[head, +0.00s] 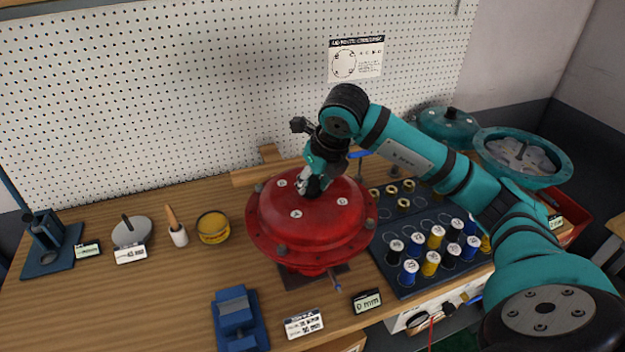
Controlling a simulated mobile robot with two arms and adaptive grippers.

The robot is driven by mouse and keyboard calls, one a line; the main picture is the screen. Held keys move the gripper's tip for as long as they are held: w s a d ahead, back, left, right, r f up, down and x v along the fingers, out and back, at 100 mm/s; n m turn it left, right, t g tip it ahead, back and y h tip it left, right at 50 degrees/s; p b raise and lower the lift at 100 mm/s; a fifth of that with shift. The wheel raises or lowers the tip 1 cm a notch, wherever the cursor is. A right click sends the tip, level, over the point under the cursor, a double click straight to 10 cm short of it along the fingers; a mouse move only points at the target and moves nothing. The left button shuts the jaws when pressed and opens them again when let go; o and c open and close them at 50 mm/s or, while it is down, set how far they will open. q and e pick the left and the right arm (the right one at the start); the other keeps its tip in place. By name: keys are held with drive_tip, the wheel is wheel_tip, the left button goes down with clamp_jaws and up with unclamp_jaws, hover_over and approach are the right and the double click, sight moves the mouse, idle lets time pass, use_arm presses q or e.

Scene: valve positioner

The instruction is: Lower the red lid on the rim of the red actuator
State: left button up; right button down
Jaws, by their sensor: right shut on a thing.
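The red lid (308,218) is a wide domed disc with a broad flange and several bolts or labelled spots on it. It sits over the red actuator (308,268), whose lower body shows under the flange. I cannot tell whether the lid touches the rim or hangs just above it. My right gripper (313,186) is shut on the top centre of the lid, and its fingers hide the knob there. My left gripper is not in the head view.
A blue vise (237,318) stands in front. A dark tray (425,262) of blue and yellow spools lies to the right. A yellow tin (212,227) and a brush (176,228) stand to the left. Teal housings (530,158) are at the back right. A pegboard (180,90) closes the back.

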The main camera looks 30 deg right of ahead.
idle(0.3)
drive_tip(key=c, duration=0.8)
unclamp_jaws()
drive_tip(key=shift+s, duration=0.1)
drive_tip(key=shift+f, duration=0.2)
drive_tip(key=v, duration=1.2)
drive_tip(key=shift+r, duration=0.2)
